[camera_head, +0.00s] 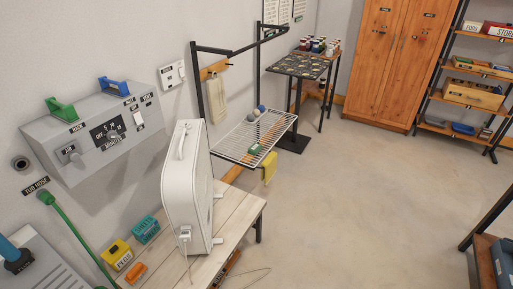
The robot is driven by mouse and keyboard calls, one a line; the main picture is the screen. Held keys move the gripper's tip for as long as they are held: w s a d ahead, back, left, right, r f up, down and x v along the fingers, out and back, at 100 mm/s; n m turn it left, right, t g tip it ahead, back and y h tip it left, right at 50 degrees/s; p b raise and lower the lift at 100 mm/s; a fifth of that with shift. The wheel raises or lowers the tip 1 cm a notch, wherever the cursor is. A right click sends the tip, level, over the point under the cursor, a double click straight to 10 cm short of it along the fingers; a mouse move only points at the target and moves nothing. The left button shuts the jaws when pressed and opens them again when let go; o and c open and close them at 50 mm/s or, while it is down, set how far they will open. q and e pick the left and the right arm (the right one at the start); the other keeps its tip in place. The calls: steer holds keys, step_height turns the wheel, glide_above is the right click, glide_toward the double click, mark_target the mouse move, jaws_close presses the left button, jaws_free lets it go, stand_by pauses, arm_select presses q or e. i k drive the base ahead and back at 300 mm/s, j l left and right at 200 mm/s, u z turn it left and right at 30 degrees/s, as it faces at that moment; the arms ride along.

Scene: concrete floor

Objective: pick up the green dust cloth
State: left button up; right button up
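A small green item (255,149) lies on the front part of the wire rack shelf (232,146); it is too small to tell whether it is a folded cloth. A yellow cloth (269,168) hangs at the shelf's front right corner. A beige cloth (217,100) hangs from a wall rail behind the shelf. Neither of my grippers is in view, and nothing in sight is held.
A wooden bench (240,214) stands in front, with a tall white case (186,190) and small teal (146,229) and yellow (118,254) boxes. A dark-topped table (300,66) stands beyond the rack. An open shelving unit (470,92) is at right. The concrete floor (350,190) between is clear.

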mark_target(255, 147)
steer(key=i+l, duration=0.25)
steer(key=i, duration=0.25)
steer(key=i+l, duration=0.25)
steer(key=i, duration=0.3)
steer(key=i+l, duration=0.25)
steer(key=i, duration=0.25)
steer(key=i+l, duration=0.25)
steer(key=i, duration=0.25)
steer(key=i+l, duration=0.2)
steer(key=i, duration=0.3)
steer(key=i+l, duration=0.25)
steer(key=i, duration=0.3)
